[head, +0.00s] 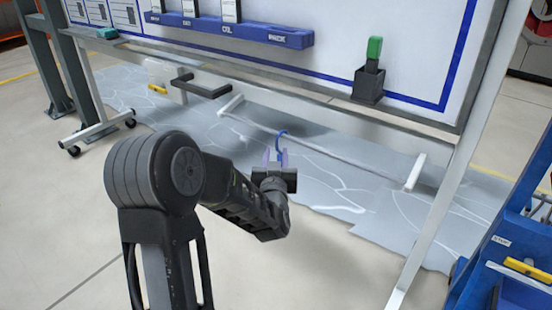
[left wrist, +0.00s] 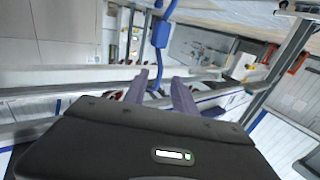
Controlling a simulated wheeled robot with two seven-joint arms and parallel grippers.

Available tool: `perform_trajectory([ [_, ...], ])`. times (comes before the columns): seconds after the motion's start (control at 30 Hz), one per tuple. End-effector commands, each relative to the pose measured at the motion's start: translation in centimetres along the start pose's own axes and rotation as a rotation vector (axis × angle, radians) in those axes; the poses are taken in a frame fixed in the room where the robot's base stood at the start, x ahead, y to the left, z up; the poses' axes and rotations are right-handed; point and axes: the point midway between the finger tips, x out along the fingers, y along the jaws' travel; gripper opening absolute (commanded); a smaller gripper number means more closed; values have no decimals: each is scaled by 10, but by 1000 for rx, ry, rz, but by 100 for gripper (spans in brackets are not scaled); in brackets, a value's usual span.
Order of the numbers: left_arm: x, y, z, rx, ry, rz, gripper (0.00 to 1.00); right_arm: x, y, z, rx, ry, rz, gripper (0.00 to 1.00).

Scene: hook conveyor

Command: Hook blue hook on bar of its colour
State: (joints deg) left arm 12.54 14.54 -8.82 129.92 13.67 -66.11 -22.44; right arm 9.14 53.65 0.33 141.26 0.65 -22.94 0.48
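A thin blue hook (head: 281,134) shows in the head view just above the fingers of my left gripper (head: 277,157), with a curved upper end. In the left wrist view, the blue hook (left wrist: 160,34) runs down from the top edge, through a thicker blue block, into the gap between the two purple fingers of my left gripper (left wrist: 159,80). The fingers stand apart, with visible space around the hook. Whether either finger touches it, I cannot tell. My right gripper is not in view. I cannot make out a blue bar.
A white board on a metal frame stands behind, with a blue labelled shelf (head: 235,32). A dark holder (head: 369,85) with a green-topped item sits on its ledge. A blue rack (head: 510,255) stands at the lower right. The grey floor around the gripper looks clear.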

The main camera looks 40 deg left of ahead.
Motion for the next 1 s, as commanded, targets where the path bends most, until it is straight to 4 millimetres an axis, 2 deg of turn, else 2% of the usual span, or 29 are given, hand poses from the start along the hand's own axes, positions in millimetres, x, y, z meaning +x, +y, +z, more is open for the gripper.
perform_trajectory([
  [0.17, 17, 0, 2, 0, 0, -1, 32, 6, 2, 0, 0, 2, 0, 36],
  [0.53, 68, 0, 2, 1, 0, 0, 32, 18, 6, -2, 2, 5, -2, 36],
  [0.7, 75, 0, 1, 1, -1, 1, 32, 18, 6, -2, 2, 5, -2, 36],
  [0.9, 75, 0, 1, 0, -1, 1, 32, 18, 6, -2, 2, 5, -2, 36],
  [1.0, 75, 0, 1, 0, -1, 1, 26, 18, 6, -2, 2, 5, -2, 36],
])
